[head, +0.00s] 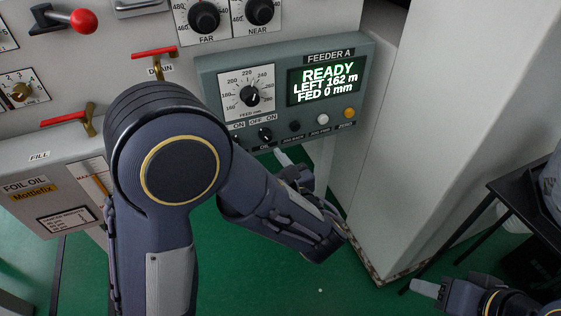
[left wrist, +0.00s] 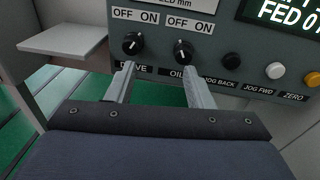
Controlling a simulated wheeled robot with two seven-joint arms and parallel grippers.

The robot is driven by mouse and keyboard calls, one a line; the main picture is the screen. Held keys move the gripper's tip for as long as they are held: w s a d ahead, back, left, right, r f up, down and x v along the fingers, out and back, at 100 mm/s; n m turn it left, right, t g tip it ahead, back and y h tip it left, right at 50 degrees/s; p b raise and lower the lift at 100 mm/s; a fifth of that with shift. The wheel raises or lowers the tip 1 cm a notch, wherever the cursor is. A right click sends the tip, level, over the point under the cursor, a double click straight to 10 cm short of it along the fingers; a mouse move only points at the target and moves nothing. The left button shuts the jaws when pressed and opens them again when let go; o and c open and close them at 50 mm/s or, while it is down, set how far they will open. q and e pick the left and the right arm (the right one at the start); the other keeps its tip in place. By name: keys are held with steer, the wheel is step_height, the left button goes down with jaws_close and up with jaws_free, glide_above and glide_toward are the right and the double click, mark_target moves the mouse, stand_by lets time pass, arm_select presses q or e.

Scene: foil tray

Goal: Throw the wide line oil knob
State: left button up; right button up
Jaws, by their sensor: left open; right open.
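The OIL knob (left wrist: 183,49) is a small black rotary knob under an OFF/ON label on the grey-green Feeder A panel. In the head view the knob (head: 265,135) sits low on the panel, just past my left arm. My right gripper (head: 427,288) is open at lower right, far from the panel.
The display (head: 325,82) reads READY, LEFT 162 m, FED 0 mm. A FEED dial (head: 249,96) is above the knobs; jog and zero buttons (head: 349,113) are to their right. Red levers (head: 68,119) and a foil oil tank stand at left. A pale post (head: 440,130) is at right.

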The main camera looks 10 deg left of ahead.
mark_target(268, 138)
arm_select(q)
steer(key=shift+m+t+h, duration=0.4)
steer(key=shift+m+t, duration=0.4)
steer(key=w, duration=0.2)
steer(key=w+a+b, duration=0.1)
steer(key=w, duration=0.2)
steer(key=w+b, duration=0.1)
steer(key=w, duration=0.1)
steer(key=shift+w+a+f, duration=0.2)
steer(key=shift+a+f, duration=0.1)
steer(key=shift+f, duration=0.05)
arm_select(e)
step_height(268, 138, down, 3)
steer(key=shift+f, duration=0.1)
